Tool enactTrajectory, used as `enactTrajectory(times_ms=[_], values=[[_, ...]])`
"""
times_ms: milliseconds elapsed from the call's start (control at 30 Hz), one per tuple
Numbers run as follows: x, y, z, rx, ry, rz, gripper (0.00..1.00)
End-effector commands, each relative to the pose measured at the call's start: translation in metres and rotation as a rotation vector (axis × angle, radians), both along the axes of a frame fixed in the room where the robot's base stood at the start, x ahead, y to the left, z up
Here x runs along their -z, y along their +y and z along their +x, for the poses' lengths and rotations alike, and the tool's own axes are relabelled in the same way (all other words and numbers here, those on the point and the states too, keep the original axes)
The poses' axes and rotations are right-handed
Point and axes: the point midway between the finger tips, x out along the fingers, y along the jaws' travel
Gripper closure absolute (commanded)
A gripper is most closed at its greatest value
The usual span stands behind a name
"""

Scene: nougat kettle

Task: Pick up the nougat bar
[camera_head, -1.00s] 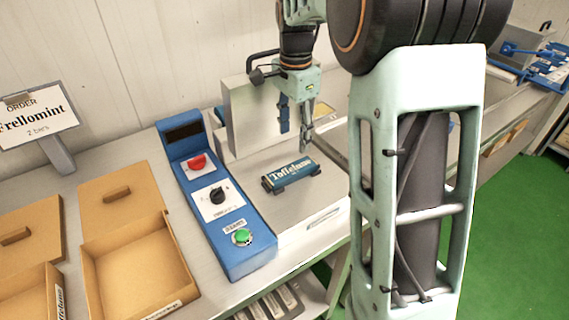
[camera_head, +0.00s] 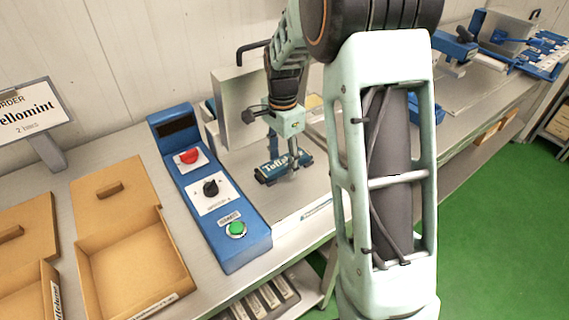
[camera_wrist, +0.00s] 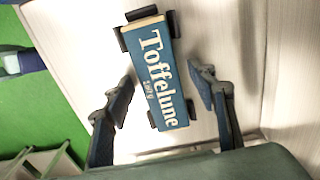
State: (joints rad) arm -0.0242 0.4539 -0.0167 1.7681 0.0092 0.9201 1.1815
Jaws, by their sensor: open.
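The nougat bar (camera_head: 272,170) is a blue block labelled "Toffelune", resting on small dark supports on the pale worktop beside the blue control panel. In the wrist view the bar (camera_wrist: 160,75) lies lengthwise between my fingers. My gripper (camera_head: 285,158) is right above and around the bar in the head view, partly covering its label. In the wrist view my gripper (camera_wrist: 165,92) is open, with one finger on each side of the bar and visible gaps to both sides. It does not hold the bar.
A blue control panel (camera_head: 222,232) with red, black and green controls stands left of the bar. A grey metal block (camera_head: 236,108) is behind it. Open cardboard boxes (camera_head: 135,262) and an order sign (camera_head: 30,112) are farther left. Storage slots (camera_head: 262,300) sit below the worktop.

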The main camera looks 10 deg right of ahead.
Motion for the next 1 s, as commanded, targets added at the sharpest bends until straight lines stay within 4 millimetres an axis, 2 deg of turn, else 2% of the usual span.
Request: enactTrajectory(times_ms=[200,667,1000], values=[[0.0005,0.0000,0.0001,0.000,-0.001,0.000,0.50],[-0.0001,0.0001,0.0004,0.000,-0.001,0.000,1.00],[-0.0054,0.0001,0.0005,0.000,-0.002,0.000,1.00]])
